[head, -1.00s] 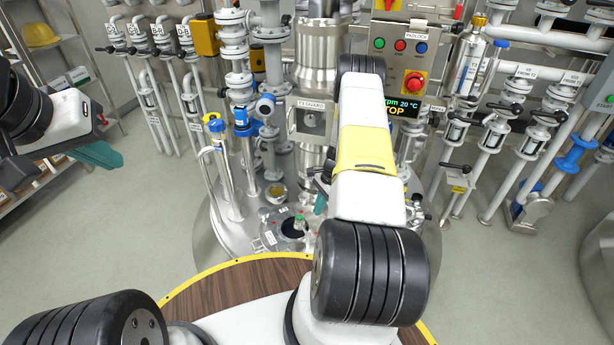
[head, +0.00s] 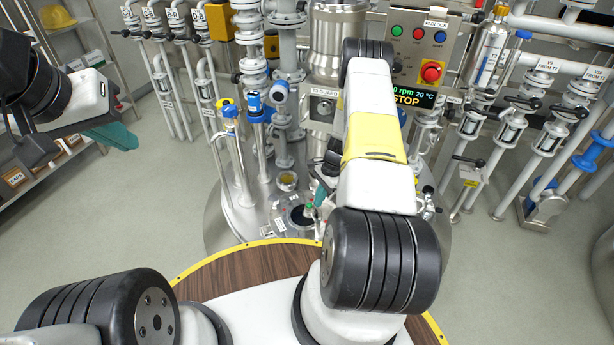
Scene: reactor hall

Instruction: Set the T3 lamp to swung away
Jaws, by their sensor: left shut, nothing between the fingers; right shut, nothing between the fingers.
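The reactor vessel top (head: 232,222) is ahead of me, with a dark round port (head: 298,215) in its lid. I cannot make out the lamp for certain, and my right arm hides part of the lid. My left gripper (head: 112,136) is shut and empty in free air at the left.
The T3 guard box (head: 322,107) and a mixer column (head: 337,45) rise behind the lid. A control panel (head: 420,50) with buttons and a display is to their right. Pipes and valves (head: 510,120) crowd both sides. A shelf (head: 75,60) stands at left; the floor there is clear.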

